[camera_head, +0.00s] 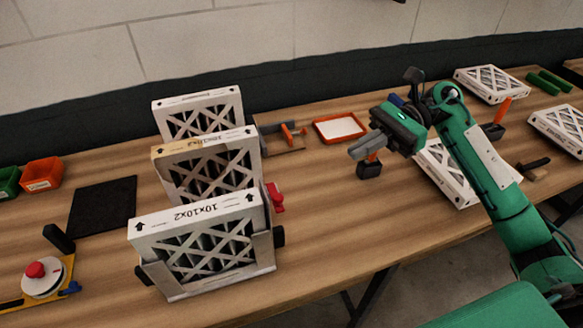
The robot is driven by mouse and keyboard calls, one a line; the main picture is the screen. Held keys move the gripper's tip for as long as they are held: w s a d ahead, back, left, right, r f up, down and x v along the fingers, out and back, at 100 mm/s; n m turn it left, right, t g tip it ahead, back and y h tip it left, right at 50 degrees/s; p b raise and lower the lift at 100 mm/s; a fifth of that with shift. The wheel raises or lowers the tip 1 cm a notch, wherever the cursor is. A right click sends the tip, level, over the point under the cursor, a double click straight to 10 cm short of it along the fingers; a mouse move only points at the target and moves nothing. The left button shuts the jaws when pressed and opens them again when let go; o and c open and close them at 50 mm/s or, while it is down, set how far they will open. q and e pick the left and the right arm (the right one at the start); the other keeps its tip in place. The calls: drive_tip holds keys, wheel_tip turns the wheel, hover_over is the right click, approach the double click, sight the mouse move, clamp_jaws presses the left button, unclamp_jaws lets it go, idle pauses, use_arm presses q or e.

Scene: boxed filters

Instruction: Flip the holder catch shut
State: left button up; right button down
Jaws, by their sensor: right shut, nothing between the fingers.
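Three white boxed filters stand upright in a row on the wooden table. The front filter (200,238), marked 10x10x2, sits in a grey holder (272,252) with a black knob on each side. A red catch (274,197) sticks up at the right side of the row, just behind the front filter; I cannot tell its exact position on the holder. My right gripper (360,149) is shut and empty, in the air to the right of the filters and well apart from the red catch. My left gripper is out of view.
Behind lie an orange-handled clamp (291,134) and an orange tray (338,127). A dark mat (103,205), an orange bin (42,174) and a red-knobbed device (40,273) are at left. More filters lie flat at right. The table between holder and right arm is clear.

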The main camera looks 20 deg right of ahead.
drive_tip(key=p, duration=0.4)
approach(279, 196)
drive_tip(key=p+x, duration=0.3)
drive_tip(key=x, duration=0.1)
drive_tip(key=shift+a+p, duration=0.3)
drive_tip(key=shift+p, duration=0.05)
use_arm(q)
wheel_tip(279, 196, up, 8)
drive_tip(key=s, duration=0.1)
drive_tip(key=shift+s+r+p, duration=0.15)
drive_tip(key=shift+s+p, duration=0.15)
drive_tip(key=shift+p, duration=0.05)
use_arm(e)
drive_tip(key=shift+s+a+f, duration=0.1)
drive_tip(key=shift+a+f, duration=0.35)
drive_tip(key=shift+a, duration=0.3)
